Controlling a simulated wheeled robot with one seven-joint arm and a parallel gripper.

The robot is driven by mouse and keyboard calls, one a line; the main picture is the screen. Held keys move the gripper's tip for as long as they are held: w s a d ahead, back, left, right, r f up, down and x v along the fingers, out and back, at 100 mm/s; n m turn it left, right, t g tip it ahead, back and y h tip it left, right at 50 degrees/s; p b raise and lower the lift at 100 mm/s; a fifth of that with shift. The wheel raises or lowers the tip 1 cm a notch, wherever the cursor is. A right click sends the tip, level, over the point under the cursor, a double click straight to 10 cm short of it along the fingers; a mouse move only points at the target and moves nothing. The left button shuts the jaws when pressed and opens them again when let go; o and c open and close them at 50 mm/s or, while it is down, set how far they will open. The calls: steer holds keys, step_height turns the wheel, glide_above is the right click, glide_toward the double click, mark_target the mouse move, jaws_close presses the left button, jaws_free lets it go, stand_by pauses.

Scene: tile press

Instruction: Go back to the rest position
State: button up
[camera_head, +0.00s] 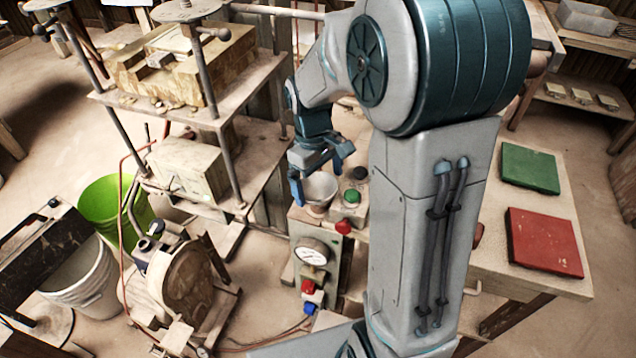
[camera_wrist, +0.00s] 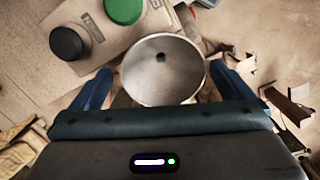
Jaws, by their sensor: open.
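My gripper (camera_head: 318,180) is open, with its blue fingers apart above the control post beside the tile press (camera_head: 185,60). In the wrist view my gripper (camera_wrist: 165,92) has its fingers on either side of a round grey bowl or cup (camera_wrist: 163,70), which has a dark spot inside. The cup also shows in the head view (camera_head: 320,188), just by the fingertips. I cannot tell whether the fingers touch it. My arm stands upright across the middle of the head view and hides part of the table behind it.
A button box with a green button (camera_wrist: 124,10) and a black button (camera_wrist: 66,43) is close to the gripper. A gauge panel (camera_head: 312,252) stands below. Green (camera_head: 530,167) and red (camera_head: 544,242) tiles lie on the right table. Green (camera_head: 112,210) and white (camera_head: 88,285) buckets stand left.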

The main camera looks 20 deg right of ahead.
step_height(320, 180, up, 6)
steer(key=shift+w+a, duration=0.25)
steer(key=shift+a, duration=0.15)
steer(key=s+r+m+t, duration=0.2)
steer(key=s+m+t, duration=0.2)
steer(key=s, duration=1)
steer(key=shift+s+d+m+y, duration=0.25)
steer(key=shift+s+m+y, duration=0.15)
steer(key=shift+m, duration=0.8)
steer(key=shift+w+r, duration=0.1)
steer(key=shift+r, duration=0.05)
